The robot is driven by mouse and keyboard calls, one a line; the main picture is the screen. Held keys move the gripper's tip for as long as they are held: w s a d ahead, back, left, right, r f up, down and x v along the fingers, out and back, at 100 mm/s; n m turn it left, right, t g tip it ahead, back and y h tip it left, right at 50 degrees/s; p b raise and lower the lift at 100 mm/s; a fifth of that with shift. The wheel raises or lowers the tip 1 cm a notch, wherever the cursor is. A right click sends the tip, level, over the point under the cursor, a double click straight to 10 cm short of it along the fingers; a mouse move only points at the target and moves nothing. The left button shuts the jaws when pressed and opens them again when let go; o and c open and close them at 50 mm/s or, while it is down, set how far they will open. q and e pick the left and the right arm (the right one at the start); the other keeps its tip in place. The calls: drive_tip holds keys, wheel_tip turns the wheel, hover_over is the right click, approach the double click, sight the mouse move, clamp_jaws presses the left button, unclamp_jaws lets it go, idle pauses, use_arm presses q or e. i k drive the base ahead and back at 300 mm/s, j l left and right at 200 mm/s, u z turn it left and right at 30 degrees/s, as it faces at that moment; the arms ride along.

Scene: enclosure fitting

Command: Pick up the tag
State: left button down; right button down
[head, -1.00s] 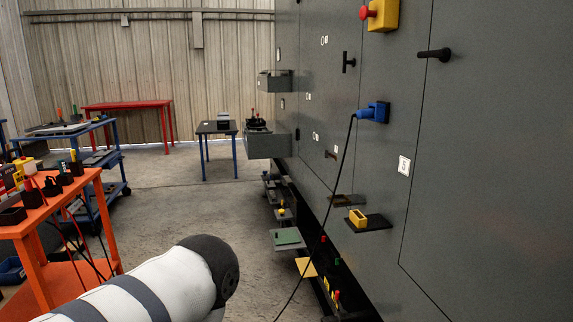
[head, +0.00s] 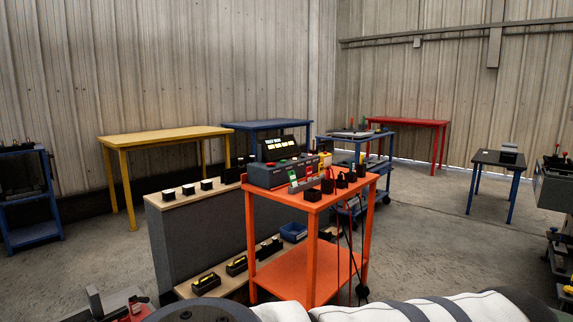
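I cannot make out a tag in the head view; small items on the benches are too small to tell apart. Neither gripper is in view. A white arm link of mine with dark bands crosses the bottom edge, and its dark round joint shows at the bottom centre-left.
An orange table (head: 260,205) stands ahead with a control box (head: 283,172) and several black items on top. A grey bench (head: 192,245) adjoins it. Yellow (head: 160,139), blue (head: 266,125), red (head: 412,122) and dark (head: 494,158) tables stand behind.

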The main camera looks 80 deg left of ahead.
sight(309, 170)
drive_tip(key=i+j+u, duration=0.15)
drive_tip(key=u, duration=0.3)
drive_tip(key=i+j+u, duration=0.2)
drive_tip(key=u, duration=0.25)
drive_tip(key=i+j+u, duration=0.15)
drive_tip(key=u, duration=0.3)
drive_tip(key=i+u, duration=0.25)
drive_tip(key=u, duration=0.2)
drive_tip(key=i+u, duration=0.25)
drive_tip(key=u, duration=0.2)
drive_tip(key=i+l+u, duration=0.15)
drive_tip(key=u, duration=0.3)
